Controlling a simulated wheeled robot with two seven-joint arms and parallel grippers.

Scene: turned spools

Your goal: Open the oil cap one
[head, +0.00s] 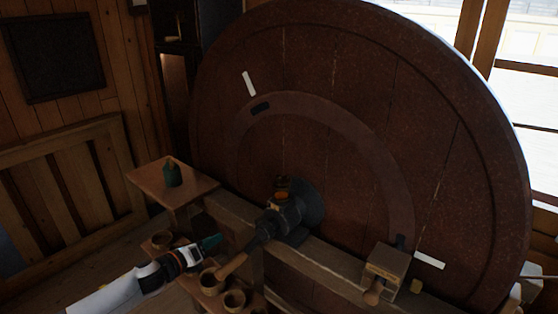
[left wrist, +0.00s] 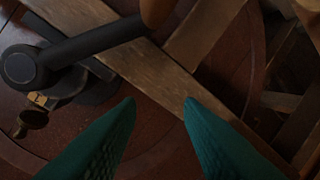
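A small brass oil fitting (head: 281,196) with a dark cap (head: 283,182) sits on top of the dark bearing housing (head: 290,215) in front of the big wheel. In the left wrist view the brass fitting (left wrist: 38,98) and a dark brass cap (left wrist: 33,120) show at the left, beside a dark round hub (left wrist: 20,68). I cannot tell if the cap is seated or raised. My left gripper (head: 218,240) is left of and lower than the housing; its teal fingers (left wrist: 157,101) are spread with nothing between them. My right gripper is not in view.
A large brown wheel (head: 330,90) fills the back. A wooden-handled crank (head: 232,266) is close to my left gripper. Wooden cups (head: 234,301) stand below. A green oil can (head: 172,174) stands on a small shelf (head: 145,177). A wooden block (head: 385,268) is on the beam at right.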

